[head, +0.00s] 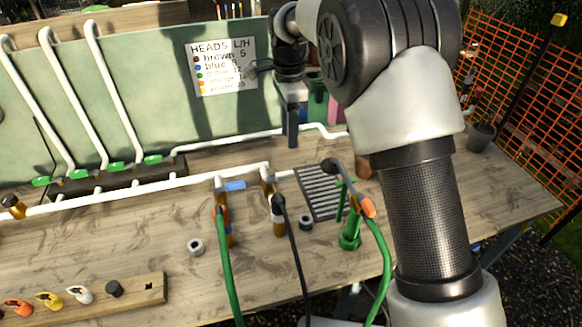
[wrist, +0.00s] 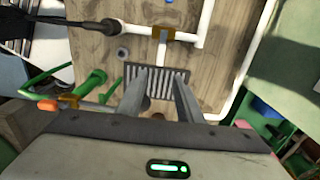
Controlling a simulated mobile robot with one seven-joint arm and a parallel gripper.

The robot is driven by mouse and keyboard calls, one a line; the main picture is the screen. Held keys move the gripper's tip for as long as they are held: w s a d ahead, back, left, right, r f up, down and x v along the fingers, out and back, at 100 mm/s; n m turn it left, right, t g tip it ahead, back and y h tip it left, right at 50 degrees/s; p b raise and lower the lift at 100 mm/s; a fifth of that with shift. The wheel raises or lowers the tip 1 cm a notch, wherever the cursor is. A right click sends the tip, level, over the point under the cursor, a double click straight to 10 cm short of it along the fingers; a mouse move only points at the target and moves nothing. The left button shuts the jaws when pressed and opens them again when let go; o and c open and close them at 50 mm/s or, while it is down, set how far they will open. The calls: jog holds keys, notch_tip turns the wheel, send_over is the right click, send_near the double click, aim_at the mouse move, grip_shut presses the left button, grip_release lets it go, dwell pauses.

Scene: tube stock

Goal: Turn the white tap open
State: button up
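A small white knob-like piece (head: 80,294), which may be the white tap, sits on the wooden strip (head: 135,297) at the front left of the bench in the head view. I cannot tell its turn position. It does not show in the wrist view. My gripper (wrist: 162,72) is open and empty, its two fingers apart over the slatted grate (wrist: 158,78). In the head view my gripper (head: 291,125) hangs above the back of the bench, far to the right of the white piece.
Orange (head: 18,307), yellow (head: 50,301) and black (head: 114,288) pieces share the strip. White pipes with green-handled taps (head: 153,160) run along the back. A blue-handled tap (head: 235,186), green hoses (head: 224,265) and a green stand (head: 350,232) occupy the middle.

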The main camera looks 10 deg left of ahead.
aim_at(290, 172)
notch_tip(290, 172, down, 13)
jog(key=shift+r, duration=0.1)
dwell(0.3)
grip_shut()
